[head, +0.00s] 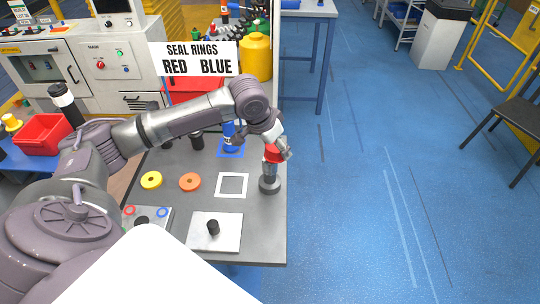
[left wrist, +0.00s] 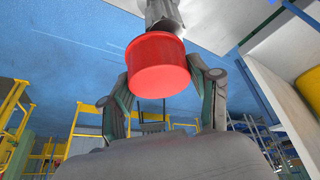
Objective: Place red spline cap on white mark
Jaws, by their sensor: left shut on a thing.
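The red spline cap (head: 272,153) is between the fingers of my left gripper (head: 282,150), at the right edge of the grey table (head: 262,248). The gripper is shut on it. Below the cap stands a silver post on a dark round base (head: 269,185). In the left wrist view the red cap (left wrist: 157,66) fills the space between the fingers, with the silver post (left wrist: 163,15) right at its far end. I cannot tell whether the cap still sits on the post. The white mark (head: 246,187), a square outline, is empty, just left of the post. My right gripper is out of view.
A blue part (head: 229,131) stands on a blue square mark behind the white one. A yellow ring (head: 151,180) and an orange ring (head: 190,182) lie to the left. A light plate with a black peg (head: 213,228) is in front. Open floor lies right of the table.

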